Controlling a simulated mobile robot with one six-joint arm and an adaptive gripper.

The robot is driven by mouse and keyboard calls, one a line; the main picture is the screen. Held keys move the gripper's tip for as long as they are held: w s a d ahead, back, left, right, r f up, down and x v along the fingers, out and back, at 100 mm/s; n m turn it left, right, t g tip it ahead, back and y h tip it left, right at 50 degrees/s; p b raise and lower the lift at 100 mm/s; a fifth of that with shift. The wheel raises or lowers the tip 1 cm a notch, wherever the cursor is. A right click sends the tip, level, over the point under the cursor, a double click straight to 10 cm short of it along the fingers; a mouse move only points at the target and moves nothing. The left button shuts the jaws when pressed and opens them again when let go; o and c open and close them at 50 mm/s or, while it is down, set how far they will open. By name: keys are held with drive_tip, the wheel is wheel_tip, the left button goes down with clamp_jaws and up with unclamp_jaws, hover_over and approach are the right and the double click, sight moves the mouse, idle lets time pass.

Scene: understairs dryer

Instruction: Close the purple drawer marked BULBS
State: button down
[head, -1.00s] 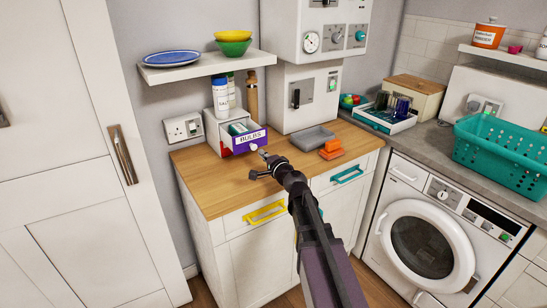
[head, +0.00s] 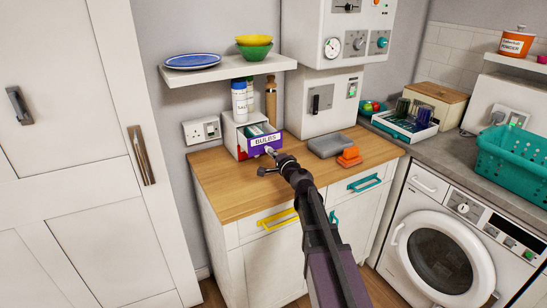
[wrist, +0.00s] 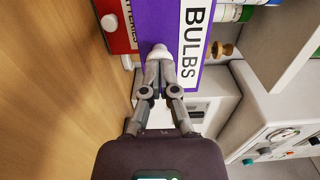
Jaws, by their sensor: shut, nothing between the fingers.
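The purple drawer front marked BULBS (head: 266,141) is on a small white unit on the wooden worktop in the head view. It stands out from the unit, and small things inside show over its top. In the wrist view the purple front (wrist: 185,70) stands sideways, with its white label and pale round knob (wrist: 160,52). My gripper (wrist: 158,60) is shut and empty, its fingertips together right at the knob. I cannot tell whether they touch it. In the head view my gripper (head: 271,156) is in front of the drawer.
A red drawer (wrist: 120,22) is beside the purple one. Salt shakers (head: 240,98) and a wooden mill (head: 271,98) stand behind, below a shelf (head: 228,72). The worktop's left front (head: 225,195) is clear.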

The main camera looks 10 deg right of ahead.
drive_tip(key=x, duration=1)
drive_tip(key=shift+w, duration=0.25)
drive_tip(key=shift+w+a, duration=0.15)
drive_tip(key=shift+w, duration=0.05)
drive_tip(key=shift+s, duration=0.15)
drive_tip(key=v, duration=1.4)
